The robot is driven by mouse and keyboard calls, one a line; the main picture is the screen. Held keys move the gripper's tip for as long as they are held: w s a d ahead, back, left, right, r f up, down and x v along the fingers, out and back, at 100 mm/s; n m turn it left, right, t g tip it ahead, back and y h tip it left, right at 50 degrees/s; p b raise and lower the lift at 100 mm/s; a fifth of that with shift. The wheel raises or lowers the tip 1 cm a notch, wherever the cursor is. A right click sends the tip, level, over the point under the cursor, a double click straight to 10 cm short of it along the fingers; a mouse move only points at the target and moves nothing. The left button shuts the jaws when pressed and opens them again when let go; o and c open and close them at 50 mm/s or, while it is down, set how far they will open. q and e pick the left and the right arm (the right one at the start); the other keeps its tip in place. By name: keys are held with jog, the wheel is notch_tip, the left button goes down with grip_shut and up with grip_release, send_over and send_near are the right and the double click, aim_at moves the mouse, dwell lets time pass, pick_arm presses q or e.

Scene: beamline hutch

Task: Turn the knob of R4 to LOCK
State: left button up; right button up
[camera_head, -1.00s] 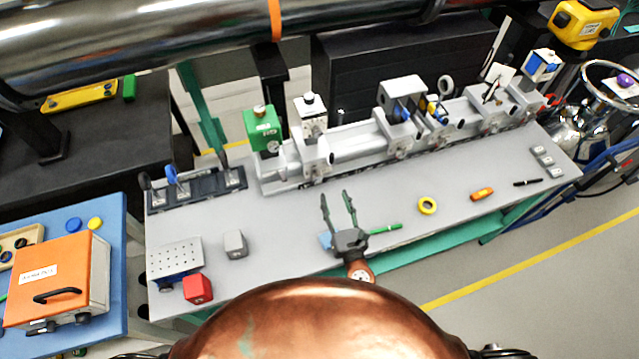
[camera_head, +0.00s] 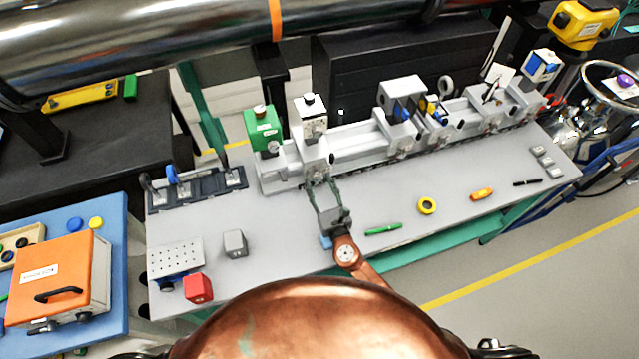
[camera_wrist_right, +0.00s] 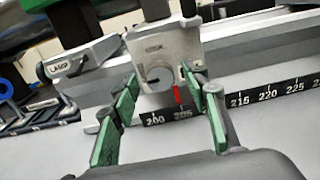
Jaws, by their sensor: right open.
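The rail carrier (camera_head: 318,155) with a white-topped device stands on the silver rail. Its round grey knob (camera_wrist_right: 158,80) faces me in the right wrist view, with a dark pointer line toward the left. A red mark (camera_wrist_right: 177,95) lies at the knob's lower right. I cannot read the carrier's label as R4. My right gripper (camera_head: 321,184) is open, just in front of this carrier. In the wrist view its green-padded fingers (camera_wrist_right: 164,92) stand on either side of the knob; contact cannot be told. My left gripper is not in view.
A green device (camera_head: 263,130) sits on the carrier to the left, and more carriers (camera_head: 398,138) stand to the right. A scale runs along the rail's front.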

jog(key=shift+c, duration=0.6)
grip_shut()
jog(key=m+b, duration=0.2)
jog(key=shift+f+m, duration=0.15)
jog(key=shift+m, duration=0.25)
jog(key=m+b, duration=0.2)
jog(key=m, duration=0.2)
jog(key=m+b, duration=0.2)
jog(key=m, duration=0.9)
jog(key=shift+b, duration=0.3)
